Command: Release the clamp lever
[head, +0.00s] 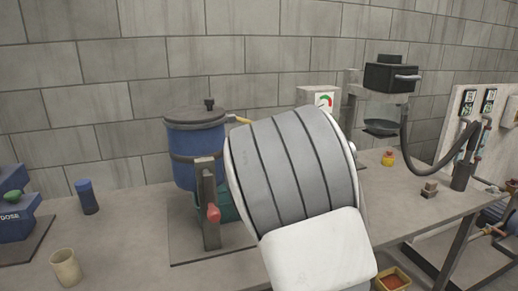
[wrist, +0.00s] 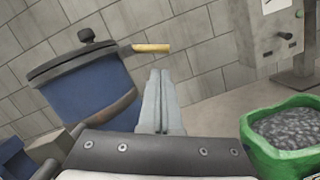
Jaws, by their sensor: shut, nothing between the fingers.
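A blue vessel (head: 196,152) with a grey knobbed lid stands on a base plate; it also shows in the wrist view (wrist: 95,102). A lever with a yellow grip (head: 240,120) sticks out at the lid's right side and also shows in the wrist view (wrist: 150,48). I cannot tell for sure whether this is the clamp lever. A grey upright with a red knob (head: 213,213) stands in front of the vessel. My gripper (wrist: 160,75) is shut and empty, its fingertips just below the yellow grip in the wrist view; I see no contact. My arm hides it in the head view.
A green tub (wrist: 250,150) of grey granules is at the wrist view's lower right. A gauge box (head: 322,99) and a black machine (head: 390,77) stand behind. A blue bottle (head: 87,196) and a beige cup (head: 65,267) are on the bench's left; bare bench lies between.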

